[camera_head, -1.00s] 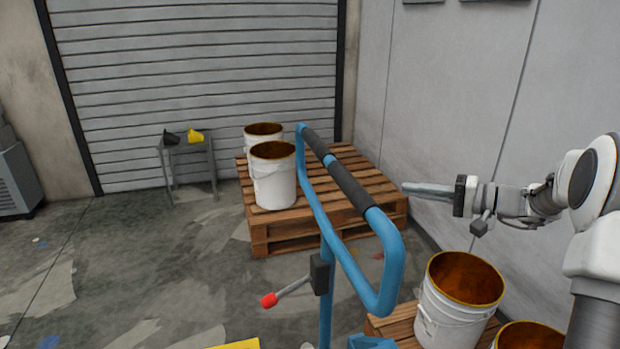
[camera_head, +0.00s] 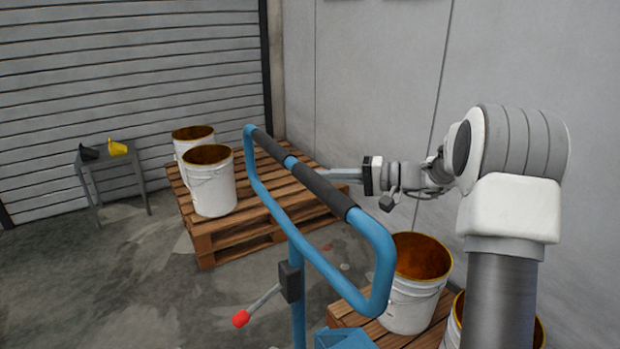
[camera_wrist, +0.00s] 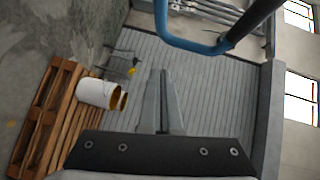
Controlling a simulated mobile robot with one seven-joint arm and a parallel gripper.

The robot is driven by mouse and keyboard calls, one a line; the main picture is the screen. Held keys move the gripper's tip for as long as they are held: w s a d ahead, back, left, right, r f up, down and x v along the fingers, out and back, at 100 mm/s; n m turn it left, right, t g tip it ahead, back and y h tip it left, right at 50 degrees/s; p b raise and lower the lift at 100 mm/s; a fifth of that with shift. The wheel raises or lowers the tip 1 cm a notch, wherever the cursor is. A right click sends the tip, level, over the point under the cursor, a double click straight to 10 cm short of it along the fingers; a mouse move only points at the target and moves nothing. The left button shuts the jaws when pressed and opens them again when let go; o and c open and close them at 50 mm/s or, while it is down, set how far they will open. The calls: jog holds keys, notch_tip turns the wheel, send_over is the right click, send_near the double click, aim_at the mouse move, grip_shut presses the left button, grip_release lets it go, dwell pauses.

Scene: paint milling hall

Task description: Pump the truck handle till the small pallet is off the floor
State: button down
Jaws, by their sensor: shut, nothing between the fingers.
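The truck handle (camera_head: 380,250) is a blue tube loop with black grips, standing upright across the middle of the head view. A lever with a red knob (camera_head: 240,318) juts from its post. My gripper (camera_head: 328,174) is shut and empty, its fingertips just right of the black grip in the head view; I cannot tell whether they touch. In the wrist view my gripper (camera_wrist: 163,75) points below the handle (camera_wrist: 190,45), with a visible gap in the picture. A wooden pallet (camera_head: 345,312) bearing white buckets (camera_head: 410,300) shows partly at lower right; its underside is hidden.
A larger-looking pallet (camera_head: 235,235) with two white buckets (camera_head: 212,190) stands behind the handle. A small grey table (camera_head: 115,170) holds a black and a yellow item. A shutter and a grey wall close off the back and right. The floor at left is clear.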

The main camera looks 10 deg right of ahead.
jog(key=s+a+x, duration=0.1)
jog(key=s+x, duration=0.1)
jog(key=x, duration=0.9)
jog(key=shift+s+f+b, duration=0.2)
jog(key=shift+s+b, duration=0.05)
jog(key=shift+b, duration=0.2)
jog(key=shift+a, duration=0.1)
